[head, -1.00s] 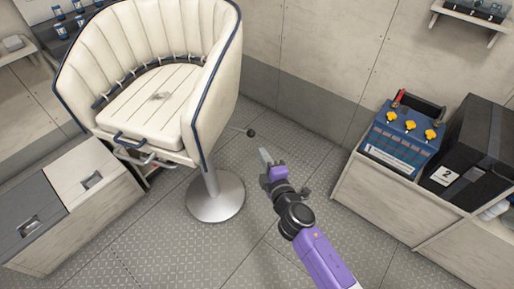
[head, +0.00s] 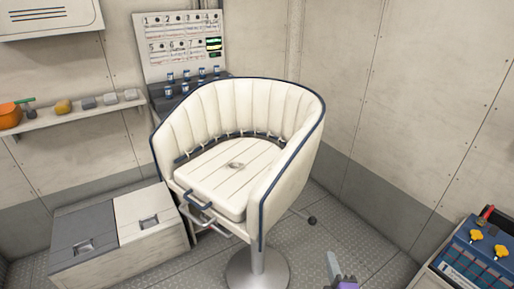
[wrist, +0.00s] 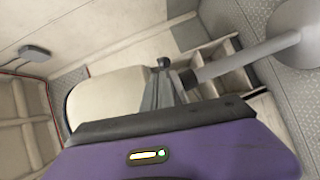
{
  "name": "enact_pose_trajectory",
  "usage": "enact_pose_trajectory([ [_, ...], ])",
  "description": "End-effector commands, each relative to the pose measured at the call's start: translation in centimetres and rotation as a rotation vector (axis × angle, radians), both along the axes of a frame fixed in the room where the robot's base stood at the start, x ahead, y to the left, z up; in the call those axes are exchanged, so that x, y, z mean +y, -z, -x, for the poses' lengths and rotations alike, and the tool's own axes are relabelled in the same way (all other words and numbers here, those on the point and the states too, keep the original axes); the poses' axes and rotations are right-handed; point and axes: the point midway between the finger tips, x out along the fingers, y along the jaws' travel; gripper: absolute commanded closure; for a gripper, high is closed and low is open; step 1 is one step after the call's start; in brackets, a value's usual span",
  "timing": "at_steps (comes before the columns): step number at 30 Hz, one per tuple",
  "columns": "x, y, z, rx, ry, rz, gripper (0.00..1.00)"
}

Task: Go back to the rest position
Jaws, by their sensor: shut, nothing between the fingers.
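My gripper (head: 341,277) shows at the bottom edge of the head view, to the right of the chair's pedestal, over the grey floor. Only its tip and a bit of purple show there; the rest of the arm is out of the picture. It is shut and empty. In the wrist view the purple gripper body (wrist: 180,155) fills the bottom, with the chair's underside and pale post beyond it. The white padded chair (head: 225,170) with blue trim stands on a round metal base in the middle of the head view.
A grey-and-white locker (head: 120,235) stands left of the chair. A shelf (head: 75,122) with small items is on the left wall. A blue box with yellow knobs (head: 478,258) sits at the lower right. Open floor (head: 365,245) lies between the chair and that box.

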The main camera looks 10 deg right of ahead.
Motion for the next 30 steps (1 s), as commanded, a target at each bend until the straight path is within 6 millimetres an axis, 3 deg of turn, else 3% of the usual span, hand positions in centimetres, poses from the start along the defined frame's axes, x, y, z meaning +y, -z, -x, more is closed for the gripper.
enact_pose_trajectory([
  [3,0.4,-0.3,-0.2,-0.020,-0.009,-0.048,1.00],
  [6,1.3,-2.5,-0.5,-0.085,-0.031,-0.149,1.00],
  [8,2.1,-3.5,0.3,-0.119,-0.050,-0.232,1.00],
  [14,5.1,-5.4,6.0,-0.186,-0.110,-0.526,1.00],
  [21,8.2,-8.0,15.1,-0.212,-0.138,-0.877,1.00],
  [30,10.3,-12.3,25.6,-0.201,-0.083,-1.253,1.00],
])
